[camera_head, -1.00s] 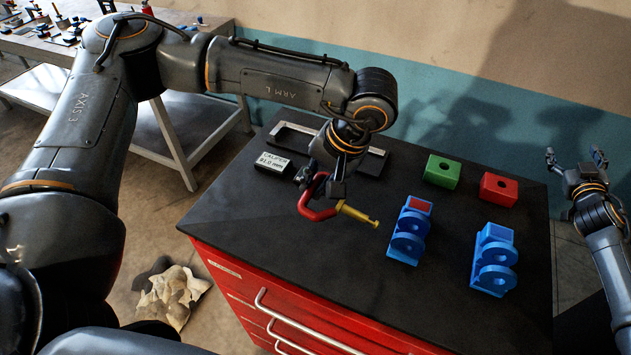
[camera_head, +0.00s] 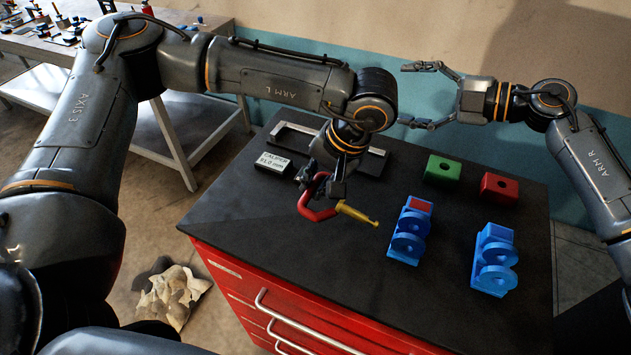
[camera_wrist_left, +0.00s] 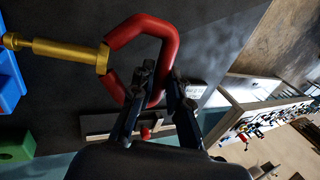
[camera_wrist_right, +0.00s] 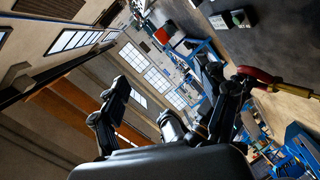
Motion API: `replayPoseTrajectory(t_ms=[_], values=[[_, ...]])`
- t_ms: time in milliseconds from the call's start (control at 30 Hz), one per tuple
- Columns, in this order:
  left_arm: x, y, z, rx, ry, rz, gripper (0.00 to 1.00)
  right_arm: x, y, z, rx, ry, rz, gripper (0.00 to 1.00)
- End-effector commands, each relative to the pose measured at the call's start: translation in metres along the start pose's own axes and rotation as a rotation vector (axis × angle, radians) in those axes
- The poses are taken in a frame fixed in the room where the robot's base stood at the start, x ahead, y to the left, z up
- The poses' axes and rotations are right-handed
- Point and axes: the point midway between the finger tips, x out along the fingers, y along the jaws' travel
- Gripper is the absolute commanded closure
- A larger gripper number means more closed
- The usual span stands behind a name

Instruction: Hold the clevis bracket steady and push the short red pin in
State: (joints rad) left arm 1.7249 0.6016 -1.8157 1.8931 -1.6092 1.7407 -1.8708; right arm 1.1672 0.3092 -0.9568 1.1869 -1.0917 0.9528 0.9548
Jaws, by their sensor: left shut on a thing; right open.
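The pin has a red loop handle (camera_head: 317,214) and a brass-yellow shaft (camera_head: 357,214). My left gripper (camera_head: 326,183) is shut on the red handle and holds it at the cabinet top's front part. In the left wrist view the shaft (camera_wrist_left: 62,50) points left, towards a blue bracket (camera_wrist_left: 10,80) at the edge. Two blue clevis brackets stand on the top: one with a red patch (camera_head: 409,228), right of the shaft tip and apart from it, and an all-blue one (camera_head: 494,258) further right. My right gripper (camera_head: 412,96) is open and empty, above the top's back part.
A green block (camera_head: 443,169) and a red block (camera_head: 499,189), each with a hole, sit behind the brackets. A caliper (camera_head: 325,142) with a display lies at the back left. The top's front left (camera_head: 240,215) is clear.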

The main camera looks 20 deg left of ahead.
Motion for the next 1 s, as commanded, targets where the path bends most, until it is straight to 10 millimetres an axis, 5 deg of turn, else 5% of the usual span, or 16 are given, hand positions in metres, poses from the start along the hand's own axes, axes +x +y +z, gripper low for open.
replayPoseTrajectory(t_ms=[100, 200, 333, 500, 700, 1000], values=[[-0.001, 0.0, 0.0, 0.0, 0.001, 0.0, 1.0, 0.016, -0.036, -0.041, -0.145, 0.05, -0.322, 0.25], [0.0, 0.0, 0.0, 0.0, 0.001, 0.0, 1.0, 0.009, -0.071, -0.058, -0.247, 0.037, -0.612, 0.25], [0.0, 0.0, 0.0, 0.0, 0.001, 0.0, 1.0, -0.016, -0.099, -0.062, -0.342, -0.039, -0.935, 0.25], [0.0, 0.0, 0.0, 0.0, 0.001, 0.0, 1.0, -0.051, -0.109, -0.059, -0.404, -0.159, -1.204, 0.25], [0.0, 0.0, 0.0, 0.0, 0.001, 0.0, 1.0, -0.067, -0.112, -0.055, -0.421, -0.222, -1.312, 0.25], [-0.001, 0.0, 0.0, 0.0, 0.001, 0.0, 1.0, -0.058, -0.144, -0.042, -0.418, -0.22, -1.314, 0.25]])
